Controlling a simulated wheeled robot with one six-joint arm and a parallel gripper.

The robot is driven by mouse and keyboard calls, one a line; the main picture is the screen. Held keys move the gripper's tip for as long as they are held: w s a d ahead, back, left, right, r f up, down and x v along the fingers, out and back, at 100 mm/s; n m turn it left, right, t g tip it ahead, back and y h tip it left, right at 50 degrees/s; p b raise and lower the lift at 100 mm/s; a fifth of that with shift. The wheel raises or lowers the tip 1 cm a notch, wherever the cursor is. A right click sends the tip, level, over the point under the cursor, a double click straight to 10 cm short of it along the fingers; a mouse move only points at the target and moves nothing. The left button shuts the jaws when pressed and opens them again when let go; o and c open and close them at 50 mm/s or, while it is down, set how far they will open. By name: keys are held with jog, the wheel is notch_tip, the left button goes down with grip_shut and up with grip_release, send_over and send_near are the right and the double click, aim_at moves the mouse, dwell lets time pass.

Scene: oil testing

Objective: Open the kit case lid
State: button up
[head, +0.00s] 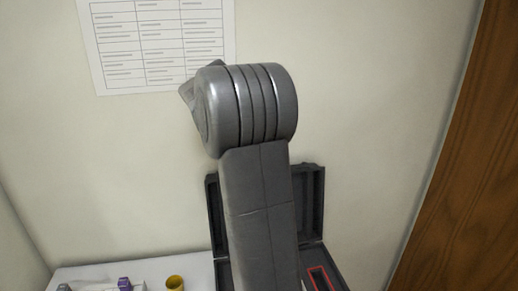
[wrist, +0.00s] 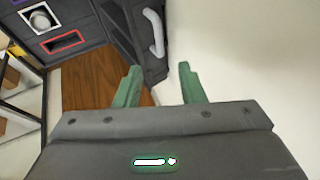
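The dark grey kit case (head: 333,272) stands behind my arm in the head view, partly hidden by it. Its lid (head: 312,205) stands raised, roughly upright near the wall. In the wrist view the open case (wrist: 75,15) is at the top left, and the lid (wrist: 122,32) with its pale handle (wrist: 154,32) is at the top centre. My gripper (wrist: 160,67) has two green fingers, spread apart with nothing between them. The handle lies beyond the fingertips, apparently apart from them. The gripper is not visible in the head view.
Inside the case are a red-framed slot (wrist: 64,41) and a round white item (wrist: 40,18). A wall is close behind; a wooden panel (head: 455,190) is at right.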

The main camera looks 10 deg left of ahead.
jog(key=b+x, duration=0.4)
jog(key=x, duration=0.9)
jog(key=shift+d+f+b, duration=0.2)
jog(key=shift+f+b, duration=0.05)
jog(key=shift+b, duration=0.05)
grip_shut()
